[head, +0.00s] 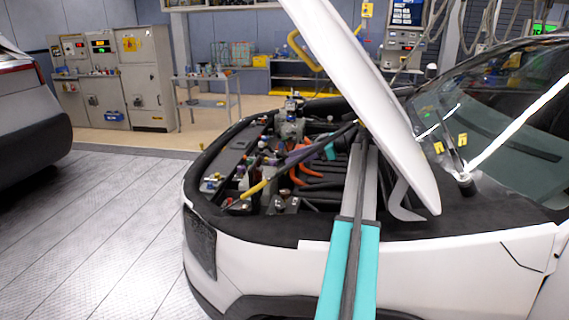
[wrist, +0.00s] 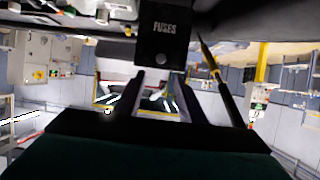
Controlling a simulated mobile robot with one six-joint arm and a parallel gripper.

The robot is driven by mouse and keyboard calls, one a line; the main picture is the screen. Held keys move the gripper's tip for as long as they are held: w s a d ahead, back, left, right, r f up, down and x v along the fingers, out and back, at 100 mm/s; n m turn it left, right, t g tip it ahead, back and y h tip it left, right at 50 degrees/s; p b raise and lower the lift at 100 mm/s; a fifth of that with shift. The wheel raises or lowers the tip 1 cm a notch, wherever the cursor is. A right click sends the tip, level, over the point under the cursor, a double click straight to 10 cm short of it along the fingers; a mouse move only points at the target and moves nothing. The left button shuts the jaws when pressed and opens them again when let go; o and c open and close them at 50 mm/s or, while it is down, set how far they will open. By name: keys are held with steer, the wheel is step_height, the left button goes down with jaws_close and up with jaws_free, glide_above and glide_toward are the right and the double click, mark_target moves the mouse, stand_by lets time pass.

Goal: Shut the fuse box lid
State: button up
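The fuse box lid (wrist: 163,48), a dark plate marked FUSES, hangs at the top centre of the wrist view. The lettering faces the camera. My gripper (wrist: 166,82) is just below it in that picture. Its two grey fingers stand apart with background showing between them, and nothing is seen held. Whether the fingertips touch the lid I cannot tell. In the head view my arm reaches over the front of the white car (head: 270,268) into the engine bay. There my fingertips and the fuse box lid cannot be made out.
The raised white bonnet (head: 375,100) slants close to the right of my arm. A yellow-handled rod (head: 257,187) crosses the bay, among orange hoses (head: 300,178). A dark rod (wrist: 222,85) stands right of my gripper in the wrist view. Open floor (head: 100,220) lies left.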

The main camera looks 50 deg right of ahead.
steer(key=shift+v, duration=1.35)
